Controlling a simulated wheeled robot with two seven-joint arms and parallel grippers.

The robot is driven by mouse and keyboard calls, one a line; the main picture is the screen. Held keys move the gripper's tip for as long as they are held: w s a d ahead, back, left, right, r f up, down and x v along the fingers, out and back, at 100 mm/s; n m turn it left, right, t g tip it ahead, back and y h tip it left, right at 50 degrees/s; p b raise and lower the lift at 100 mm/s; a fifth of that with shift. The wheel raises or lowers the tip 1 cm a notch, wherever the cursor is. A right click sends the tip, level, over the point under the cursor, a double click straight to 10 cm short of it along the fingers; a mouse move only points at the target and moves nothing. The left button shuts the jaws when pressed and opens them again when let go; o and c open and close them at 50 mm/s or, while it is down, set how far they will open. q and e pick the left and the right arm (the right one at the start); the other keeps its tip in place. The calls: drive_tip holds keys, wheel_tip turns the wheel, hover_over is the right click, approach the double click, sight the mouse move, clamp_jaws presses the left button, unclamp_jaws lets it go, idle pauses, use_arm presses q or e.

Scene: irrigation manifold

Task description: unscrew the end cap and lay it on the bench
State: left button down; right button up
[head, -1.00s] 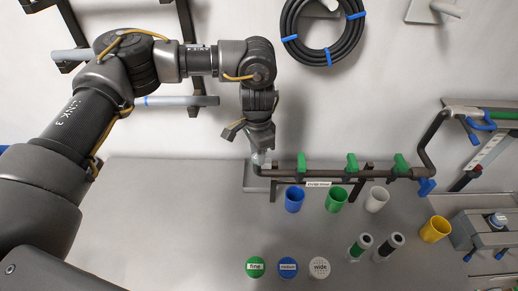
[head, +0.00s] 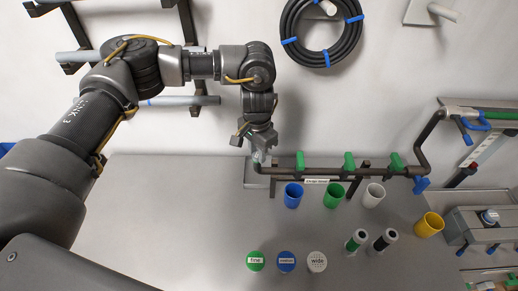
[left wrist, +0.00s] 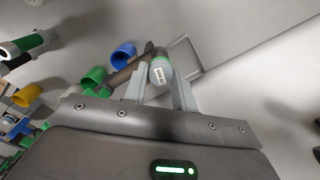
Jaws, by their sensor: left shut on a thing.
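The end cap (left wrist: 161,72) is a pale grey cap with a small printed label. My left gripper (left wrist: 160,88) is shut on the cap, one finger on each side. In the head view my left gripper (head: 260,153) reaches down to this pipe end and mostly hides the cap. I cannot tell whether the cap's thread is still engaged. The grey bench (head: 180,220) lies below and in front. My right gripper is not in view.
Green valve handles (head: 349,161) stand along the pipe. Blue (head: 293,195), green (head: 334,195), white (head: 373,195) and yellow (head: 429,225) cups stand in front and to the right. Three labelled round caps (head: 286,261) lie nearer. The bench's left part is clear.

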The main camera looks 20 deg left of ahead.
use_arm(q)
drive_tip(key=shift+s+a+f+n+p, duration=0.1)
drive_tip(key=shift+s+n+p, duration=0.05)
drive_tip(key=shift+n+p, duration=0.55)
drive_tip(key=shift+s+a+n+p, duration=0.1)
drive_tip(key=shift+s+n+p, duration=0.05)
drive_tip(key=shift+n+p, duration=0.55)
drive_tip(key=shift+f+n+p, duration=0.15)
drive_tip(key=shift+n+p, duration=0.25)
drive_tip(key=shift+p, duration=0.1)
